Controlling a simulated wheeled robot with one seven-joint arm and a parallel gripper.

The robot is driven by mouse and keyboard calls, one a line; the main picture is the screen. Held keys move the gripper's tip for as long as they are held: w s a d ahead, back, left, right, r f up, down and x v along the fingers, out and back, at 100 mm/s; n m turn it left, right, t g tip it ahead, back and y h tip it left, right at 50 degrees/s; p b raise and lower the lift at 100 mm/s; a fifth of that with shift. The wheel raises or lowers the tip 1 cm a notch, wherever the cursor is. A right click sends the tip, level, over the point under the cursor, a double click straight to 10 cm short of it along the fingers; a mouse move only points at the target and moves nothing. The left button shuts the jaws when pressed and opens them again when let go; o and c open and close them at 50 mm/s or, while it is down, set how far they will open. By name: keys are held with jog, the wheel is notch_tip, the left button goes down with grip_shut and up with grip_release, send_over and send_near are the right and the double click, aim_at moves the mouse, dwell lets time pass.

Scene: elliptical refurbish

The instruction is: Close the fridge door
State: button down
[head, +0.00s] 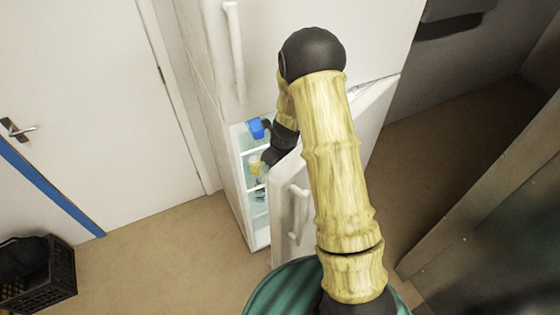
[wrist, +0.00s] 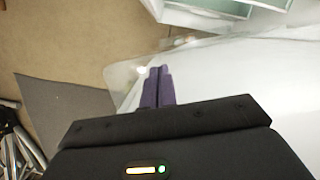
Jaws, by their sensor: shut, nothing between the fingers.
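The white fridge (head: 233,163) stands at the middle of the head view. Its lower door (head: 284,208) is open, swung out toward me, with a white vertical handle (head: 299,212) on its outer face. Shelves inside show through the gap. My gripper (head: 268,157) is at the opening near the door's top edge, partly hidden by my arm and the door. In the wrist view my gripper's purple fingers (wrist: 158,86) are together and empty, over the edge of a white panel (wrist: 245,72), likely the door. I cannot tell whether they touch it.
The upper fridge door (head: 275,20) is shut. A blue item (head: 255,128) and a yellow one (head: 254,165) sit on the shelves. A black crate (head: 36,272) lies at lower left by a white room door (head: 85,110). Brown floor (head: 170,255) left of the fridge is clear.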

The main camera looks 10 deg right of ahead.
jog(key=shift+a, duration=0.2)
jog(key=shift+d+r+p, duration=0.2)
jog(key=shift+r+p, duration=0.1)
jog(key=p+v, duration=0.7)
jog(key=v, duration=0.2)
jog(key=shift+s+r, duration=0.1)
jog(key=shift+r, duration=0.05)
